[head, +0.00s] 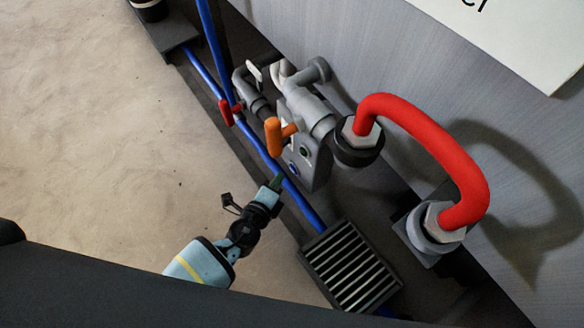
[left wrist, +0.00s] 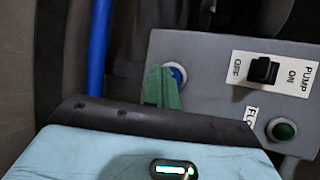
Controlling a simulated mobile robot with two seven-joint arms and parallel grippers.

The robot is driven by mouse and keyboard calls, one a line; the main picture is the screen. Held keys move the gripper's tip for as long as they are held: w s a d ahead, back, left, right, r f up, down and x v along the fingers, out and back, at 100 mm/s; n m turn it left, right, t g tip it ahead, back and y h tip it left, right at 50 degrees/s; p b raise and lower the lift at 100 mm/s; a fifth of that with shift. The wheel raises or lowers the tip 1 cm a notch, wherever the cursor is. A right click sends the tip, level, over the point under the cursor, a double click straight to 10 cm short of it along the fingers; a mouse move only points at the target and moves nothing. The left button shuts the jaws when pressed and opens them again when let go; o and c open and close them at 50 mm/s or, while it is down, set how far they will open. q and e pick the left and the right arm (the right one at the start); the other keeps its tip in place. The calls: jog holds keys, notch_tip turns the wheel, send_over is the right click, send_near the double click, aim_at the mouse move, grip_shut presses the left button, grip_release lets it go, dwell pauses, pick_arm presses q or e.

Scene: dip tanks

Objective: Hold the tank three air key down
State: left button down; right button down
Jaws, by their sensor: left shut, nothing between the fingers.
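A grey control box (head: 310,165) stands by the pipes in the head view and also fills the right of the left wrist view (left wrist: 205,55). It carries a blue round key (left wrist: 178,74) with a pale ring, partly hidden behind my green fingertips; any label there is hidden. My left gripper (head: 276,182) is shut and empty, its tips right at the blue key. The tips also show in the left wrist view (left wrist: 162,86), overlapping the key; whether they press it I cannot tell. My right gripper is not in view.
The box also has a black rocker switch (left wrist: 263,71) marked pump and a green key (left wrist: 284,130). Orange (head: 273,137) and red (head: 226,112) valve handles stand close by. A red hose (head: 440,140) arches right, above a grating (head: 350,266). Floor at left is clear.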

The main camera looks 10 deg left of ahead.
pick_arm(q)
jog(key=shift+s+a, duration=1.45)
